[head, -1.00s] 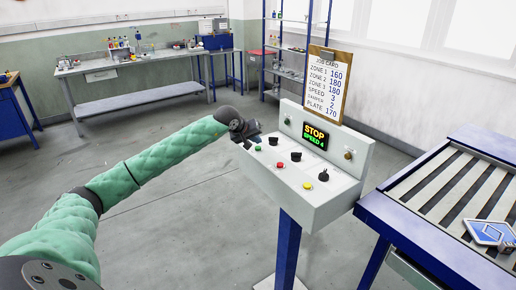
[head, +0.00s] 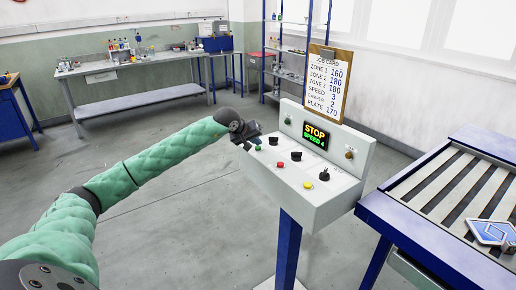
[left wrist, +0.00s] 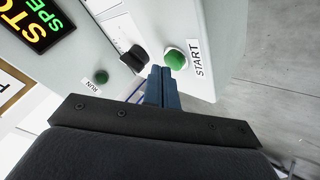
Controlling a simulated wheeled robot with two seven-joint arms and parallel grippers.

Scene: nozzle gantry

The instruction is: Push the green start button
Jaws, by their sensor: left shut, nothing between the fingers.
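The green start button (head: 258,147) is on the left end of the control box's (head: 318,212) sloped panel. It also shows in the left wrist view (left wrist: 175,60), round and green, beside a START label (left wrist: 196,58). My left gripper (head: 249,143) is shut and empty at the panel's left end. In the left wrist view its blue fingertips (left wrist: 163,72) are just beside the button, overlapping its edge in the picture; I cannot tell whether they touch it. My right gripper is not in view.
Black knobs (head: 273,140), a red button (head: 280,165) and a yellow button (head: 308,185) are on the same panel. The display (head: 315,135) reads STOP, SPEED 4. A job card (head: 327,85) stands behind, and a blue-framed roller conveyor (head: 400,222) is at right.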

